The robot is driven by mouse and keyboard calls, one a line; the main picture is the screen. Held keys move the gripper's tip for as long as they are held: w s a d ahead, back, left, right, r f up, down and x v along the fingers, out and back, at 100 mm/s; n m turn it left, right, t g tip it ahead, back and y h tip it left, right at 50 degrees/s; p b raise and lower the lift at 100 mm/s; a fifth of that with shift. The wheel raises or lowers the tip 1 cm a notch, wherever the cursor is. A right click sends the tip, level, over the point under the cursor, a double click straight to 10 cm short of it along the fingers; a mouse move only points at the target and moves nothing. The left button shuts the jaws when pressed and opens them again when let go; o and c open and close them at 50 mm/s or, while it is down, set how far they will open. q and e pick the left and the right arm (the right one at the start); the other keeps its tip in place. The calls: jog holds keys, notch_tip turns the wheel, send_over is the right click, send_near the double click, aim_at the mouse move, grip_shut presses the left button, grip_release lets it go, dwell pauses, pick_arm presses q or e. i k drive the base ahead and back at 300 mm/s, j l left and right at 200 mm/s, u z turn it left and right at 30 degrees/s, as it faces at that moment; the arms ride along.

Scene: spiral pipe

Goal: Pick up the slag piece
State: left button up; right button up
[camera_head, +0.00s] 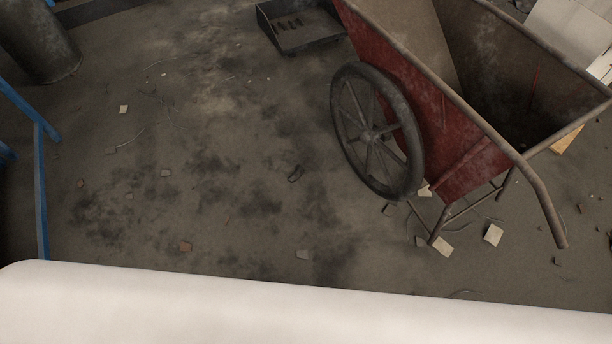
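Neither of my grippers shows in this view.
A rusty red wheelbarrow (455,140) with a large spoked wheel (368,133) stands at the right. A dark shallow tray (300,40) with several small dark items sits at the top. Blue rails (40,190) and a dark cylinder (45,45) stand left. Open floor, littered with debris, lies between.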

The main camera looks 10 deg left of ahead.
aim_at(300, 172)
jog(key=i+j+z, duration=0.1)
jog(key=z, duration=0.4)
jog(key=j+z, duration=0.25)
jog(key=z, duration=0.25)
jog(key=i+j+z, duration=0.1)
jog(key=z, duration=0.4)
jog(key=j+z, duration=0.3)
jog(key=z, duration=0.2)
